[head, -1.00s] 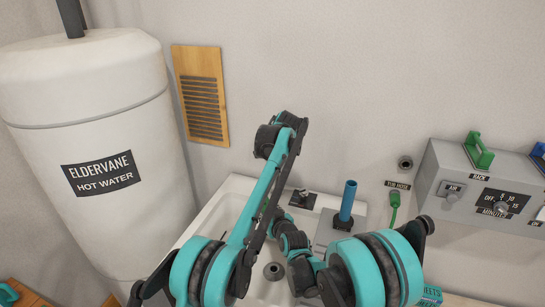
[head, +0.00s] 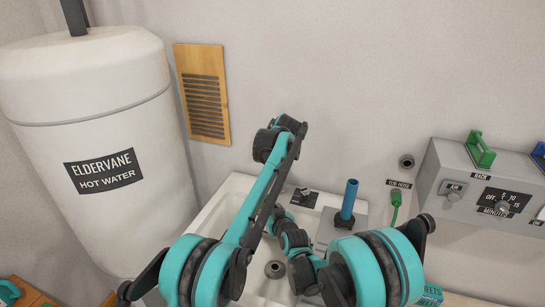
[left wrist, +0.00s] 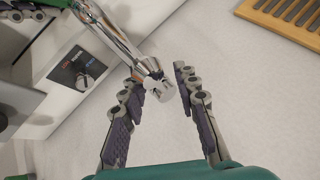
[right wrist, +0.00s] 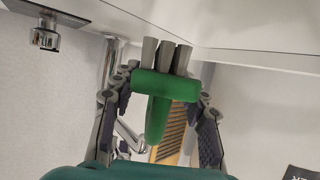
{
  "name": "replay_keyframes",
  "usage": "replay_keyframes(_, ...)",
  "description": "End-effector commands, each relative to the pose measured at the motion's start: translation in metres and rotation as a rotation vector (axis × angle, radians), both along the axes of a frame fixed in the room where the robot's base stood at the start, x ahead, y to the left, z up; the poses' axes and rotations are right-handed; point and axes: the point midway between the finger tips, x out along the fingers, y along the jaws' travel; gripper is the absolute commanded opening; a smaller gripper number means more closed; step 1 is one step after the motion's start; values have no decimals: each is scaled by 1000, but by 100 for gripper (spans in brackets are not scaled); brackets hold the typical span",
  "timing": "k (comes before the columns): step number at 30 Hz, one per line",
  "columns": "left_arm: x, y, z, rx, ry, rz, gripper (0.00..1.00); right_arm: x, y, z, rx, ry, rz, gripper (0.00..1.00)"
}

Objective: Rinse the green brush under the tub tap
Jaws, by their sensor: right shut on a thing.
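The green brush (right wrist: 165,88) is in my right gripper (right wrist: 162,88), between its two fingers, with grey bristle tufts pointing away from the wrist. My left gripper (left wrist: 160,72) is open. The chrome tap part (left wrist: 155,82) reaches between its fingertips; I cannot tell whether they touch it. In the right wrist view, a chrome outlet (right wrist: 46,38) is at the top left, apart from the brush. The white tub (head: 222,205) is below my arms in the head view, where the arms hide both grippers, the brush and most of the tap.
A small black plate with a knob (head: 303,197) is on the tub's back rim. A blue cylinder (head: 349,199) stands beside it. A green fitting (head: 396,205) hangs under a TUB HOSE label. A grey control box (head: 455,185) is right; a white water tank (head: 95,150) is left.

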Motion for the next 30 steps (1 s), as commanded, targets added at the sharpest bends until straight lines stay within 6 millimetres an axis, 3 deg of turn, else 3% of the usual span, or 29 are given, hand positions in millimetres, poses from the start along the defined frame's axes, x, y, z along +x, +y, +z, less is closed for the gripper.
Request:
replay_keyframes(15,-62,-11,74,2,2,-1,30,0,0,0,0,0,0,12)
replay_keyframes(21,-73,-13,87,2,3,2,30,0,0,0,0,0,0,12)
replay_keyframes(29,-74,-13,88,1,2,2,30,0,0,0,0,0,0,12)
replay_keyframes(30,-74,-13,88,1,2,2,22,0,0,0,0,0,0,12)
